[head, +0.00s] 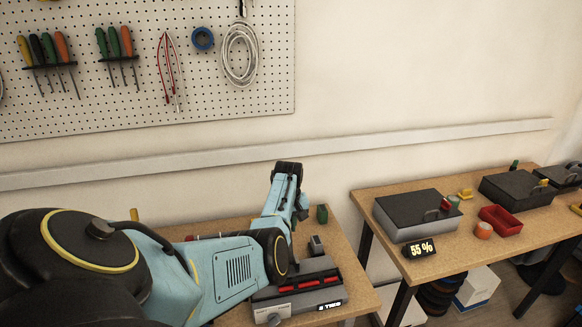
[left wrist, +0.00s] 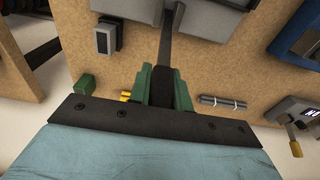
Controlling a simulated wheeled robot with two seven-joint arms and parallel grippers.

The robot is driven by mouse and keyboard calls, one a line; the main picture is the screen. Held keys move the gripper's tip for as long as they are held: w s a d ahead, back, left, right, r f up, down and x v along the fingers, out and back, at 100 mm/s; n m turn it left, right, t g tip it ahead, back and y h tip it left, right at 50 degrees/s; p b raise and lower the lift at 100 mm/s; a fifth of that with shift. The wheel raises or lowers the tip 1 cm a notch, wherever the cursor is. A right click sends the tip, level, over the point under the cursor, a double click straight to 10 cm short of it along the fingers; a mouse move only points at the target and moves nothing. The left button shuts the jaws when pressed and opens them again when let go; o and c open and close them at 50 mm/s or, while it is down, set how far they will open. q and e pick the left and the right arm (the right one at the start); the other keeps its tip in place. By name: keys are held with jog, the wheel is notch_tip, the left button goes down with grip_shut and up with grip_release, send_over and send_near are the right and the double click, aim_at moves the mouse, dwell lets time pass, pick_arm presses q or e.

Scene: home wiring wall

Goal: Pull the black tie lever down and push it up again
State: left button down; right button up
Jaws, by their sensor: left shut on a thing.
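The black lever (left wrist: 166,45) shows in the left wrist view as a dark bar running from a grey housing (left wrist: 205,18) at the top down to my fingers. My left gripper (left wrist: 163,85) is shut on the lever's dark end, with one green finger on either side. In the head view my left arm reaches over the near table, and its links hide the lever and fingertips. A grey unit (head: 300,288) with red parts and a small lit display stands below the arm there. My right gripper is not in view.
Around the lever, the wrist view shows a dark block (left wrist: 108,38), a green block (left wrist: 85,84), grey rods (left wrist: 222,102) and a yellow-handled lever (left wrist: 294,140). A second table (head: 350,190) on the right carries a grey box (head: 415,212) and a red tray (head: 502,220).

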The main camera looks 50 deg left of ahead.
pick_arm(q)
jog(key=shift+a, duration=0.1)
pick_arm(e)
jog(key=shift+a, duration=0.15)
pick_arm(q)
jog(key=c, duration=1.3)
grip_release()
jog(key=shift+f, duration=0.1)
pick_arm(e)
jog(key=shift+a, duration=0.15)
pick_arm(q)
jog(key=r, duration=0.9)
jog(key=d+r, duration=0.1)
jog(key=r, duration=0.3)
jog(key=shift+s+r+p, duration=0.2)
jog(key=shift+s+p, duration=0.05)
jog(key=shift+p, duration=0.15)
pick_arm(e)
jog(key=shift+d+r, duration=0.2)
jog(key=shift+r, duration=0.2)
